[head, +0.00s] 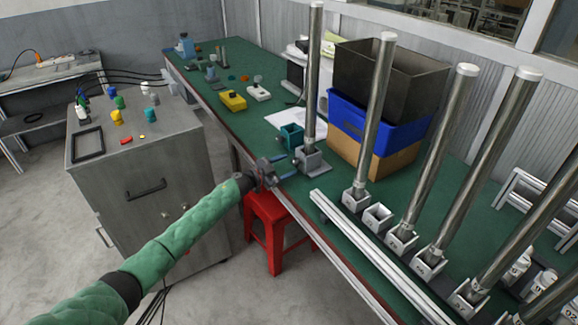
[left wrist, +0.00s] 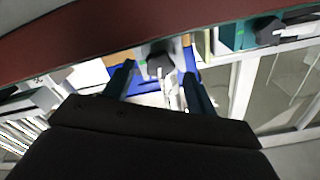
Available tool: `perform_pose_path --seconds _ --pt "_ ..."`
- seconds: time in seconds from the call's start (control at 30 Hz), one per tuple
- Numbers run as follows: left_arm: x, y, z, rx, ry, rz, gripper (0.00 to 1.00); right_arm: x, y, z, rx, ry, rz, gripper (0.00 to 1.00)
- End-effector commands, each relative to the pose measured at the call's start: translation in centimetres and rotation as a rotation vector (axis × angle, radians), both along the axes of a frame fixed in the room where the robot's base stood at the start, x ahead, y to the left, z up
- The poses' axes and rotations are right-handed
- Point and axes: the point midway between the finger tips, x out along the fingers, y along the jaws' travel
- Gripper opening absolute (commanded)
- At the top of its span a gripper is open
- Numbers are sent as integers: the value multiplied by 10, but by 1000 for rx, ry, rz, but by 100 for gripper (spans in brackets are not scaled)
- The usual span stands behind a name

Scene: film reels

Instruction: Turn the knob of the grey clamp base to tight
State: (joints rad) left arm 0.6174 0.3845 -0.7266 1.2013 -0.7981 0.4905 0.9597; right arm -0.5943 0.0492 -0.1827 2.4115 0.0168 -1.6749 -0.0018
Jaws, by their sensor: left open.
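The grey clamp base (head: 315,163) stands on the green bench near its front edge, with a tall metal pole (head: 314,75) rising upright from it. My left gripper (head: 285,166) is open at the bench edge, just left of the base, its blue fingers pointing at it. In the left wrist view a dark knob (left wrist: 158,66) shows between the tips of the two open fingers (left wrist: 159,72). I cannot tell whether they touch it. In the head view the knob is too small to make out clearly. My right gripper is not in view.
Several poles in bases and a white rail (head: 365,250) line the bench to the right. A red stool (head: 265,228) stands below my left gripper.

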Motion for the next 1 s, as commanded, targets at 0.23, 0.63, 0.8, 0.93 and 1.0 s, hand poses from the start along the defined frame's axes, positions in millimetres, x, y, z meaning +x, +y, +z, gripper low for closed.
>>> perform_pose_path --seconds 0.23,0.63,0.8,0.93,1.0 --pt "-21 30 -2 2 0 1 57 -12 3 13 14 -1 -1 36" --pt "-34 48 0 1 0 0 57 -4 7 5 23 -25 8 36" --pt "-34 47 0 1 0 0 57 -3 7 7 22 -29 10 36" --pt "-31 48 11 1 -7 0 57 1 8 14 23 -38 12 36" --pt "-26 48 26 1 -18 2 57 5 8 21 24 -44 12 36"
